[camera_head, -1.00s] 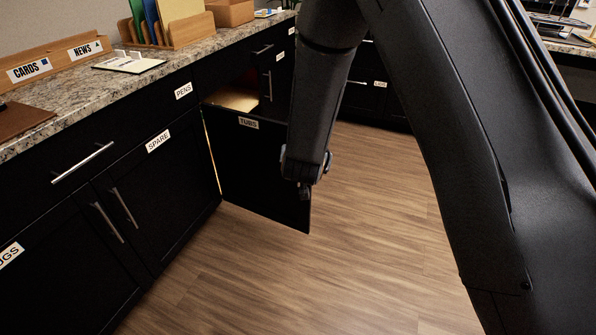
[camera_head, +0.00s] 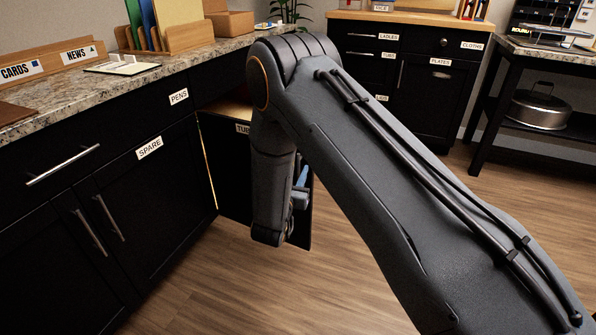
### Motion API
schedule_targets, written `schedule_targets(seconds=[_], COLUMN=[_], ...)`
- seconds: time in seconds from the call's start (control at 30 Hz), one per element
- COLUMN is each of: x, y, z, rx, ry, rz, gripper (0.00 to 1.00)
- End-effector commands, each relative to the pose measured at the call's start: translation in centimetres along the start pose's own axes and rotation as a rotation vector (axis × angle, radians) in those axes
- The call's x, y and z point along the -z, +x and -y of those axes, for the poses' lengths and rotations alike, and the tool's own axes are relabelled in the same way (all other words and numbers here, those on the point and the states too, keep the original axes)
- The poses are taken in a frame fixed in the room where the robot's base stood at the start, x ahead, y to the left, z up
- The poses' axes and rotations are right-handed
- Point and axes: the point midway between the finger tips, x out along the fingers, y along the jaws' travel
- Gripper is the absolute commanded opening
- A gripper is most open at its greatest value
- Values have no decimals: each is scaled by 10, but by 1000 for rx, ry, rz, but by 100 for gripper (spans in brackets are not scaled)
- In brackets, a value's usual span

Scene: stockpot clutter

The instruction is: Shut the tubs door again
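The black tubs door (camera_head: 232,172) stands open, swung out from the counter front. Its white label is partly covered by my arm. Its right edge shows just past my arm. Behind the door's top edge, the lit cabinet inside (camera_head: 228,108) shows as a pale shelf. My gripper (camera_head: 301,190) is at the low end of my arm, in front of the door's outer part in the picture. It is mostly hidden behind my arm link, so its fingers and any contact with the door cannot be made out.
The spare cabinet (camera_head: 150,190) and pens drawer (camera_head: 181,98) are shut, left of the open door. The granite counter (camera_head: 90,95) holds signs and a file rack (camera_head: 175,38). A black shelf with a stockpot (camera_head: 540,108) stands right. Wooden floor (camera_head: 220,285) is clear in front.

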Motion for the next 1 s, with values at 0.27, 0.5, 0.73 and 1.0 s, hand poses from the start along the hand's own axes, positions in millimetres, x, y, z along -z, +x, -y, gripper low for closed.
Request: schedule_targets(seconds=[0.27,0.5,0.73,1.0], x=[0,0,0,0], y=[18,18,17,20], z=[0,0,0,2], rx=[0,1,1,14], ry=[-1,-1,-1,0], rz=[0,1,1,0], gripper=[28,23,0,0])
